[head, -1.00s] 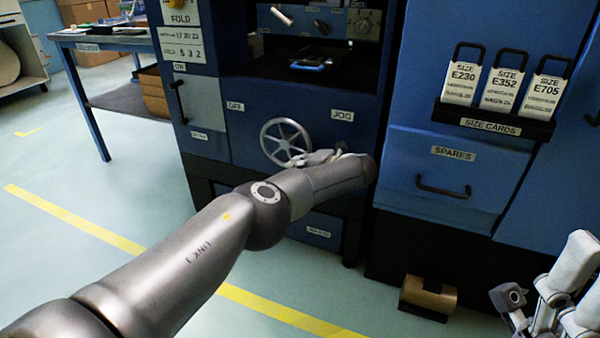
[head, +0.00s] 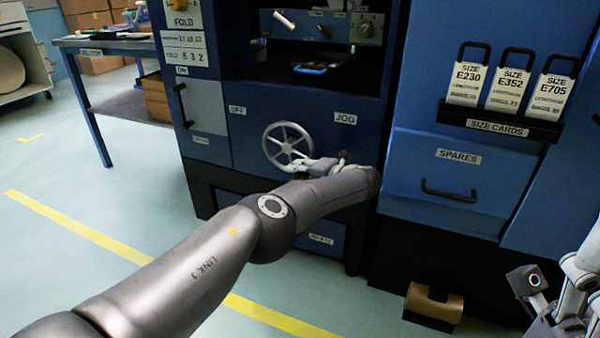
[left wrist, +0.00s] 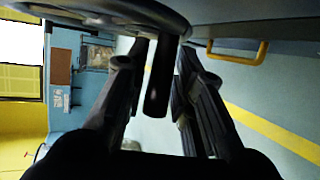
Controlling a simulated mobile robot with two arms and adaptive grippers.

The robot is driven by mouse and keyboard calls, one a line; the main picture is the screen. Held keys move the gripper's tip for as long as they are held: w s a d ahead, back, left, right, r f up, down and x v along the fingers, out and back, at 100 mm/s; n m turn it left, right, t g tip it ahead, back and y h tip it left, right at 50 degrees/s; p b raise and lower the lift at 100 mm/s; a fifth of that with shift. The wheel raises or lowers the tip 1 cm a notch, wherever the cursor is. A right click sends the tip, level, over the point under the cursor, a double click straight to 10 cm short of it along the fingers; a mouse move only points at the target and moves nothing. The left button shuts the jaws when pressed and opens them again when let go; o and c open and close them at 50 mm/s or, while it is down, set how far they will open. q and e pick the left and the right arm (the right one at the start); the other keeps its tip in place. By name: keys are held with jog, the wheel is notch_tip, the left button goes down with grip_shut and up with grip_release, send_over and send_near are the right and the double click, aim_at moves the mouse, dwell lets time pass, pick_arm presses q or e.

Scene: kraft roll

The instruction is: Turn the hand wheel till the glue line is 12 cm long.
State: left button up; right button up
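The hand wheel (head: 288,146) is a grey spoked wheel on the blue machine front, below the opening and left of the JOG label. My left gripper (head: 306,165) is at its lower right rim. In the left wrist view, a dark handle (left wrist: 158,88) stands between the fingers of my left gripper (left wrist: 162,62). A narrow strip of floor shows between the left-hand finger and the handle, so the fingers look partly closed but not clamped. Parts of my right gripper (head: 570,285) show at the lower right edge; its fingertips are not clear. I cannot make out a glue line.
A dark machine opening (head: 310,68) is above the wheel. The SPARES drawer (head: 455,170) and size cards (head: 510,82) are to the right. A brown roll (head: 433,303) lies low on the floor side. A blue table (head: 110,42) stands back left; open floor lies at left.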

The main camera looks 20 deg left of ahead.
pick_arm(q)
jog(key=shift+o, duration=0.8)
jog(key=shift+d, duration=0.1)
jog(key=v, duration=1.2)
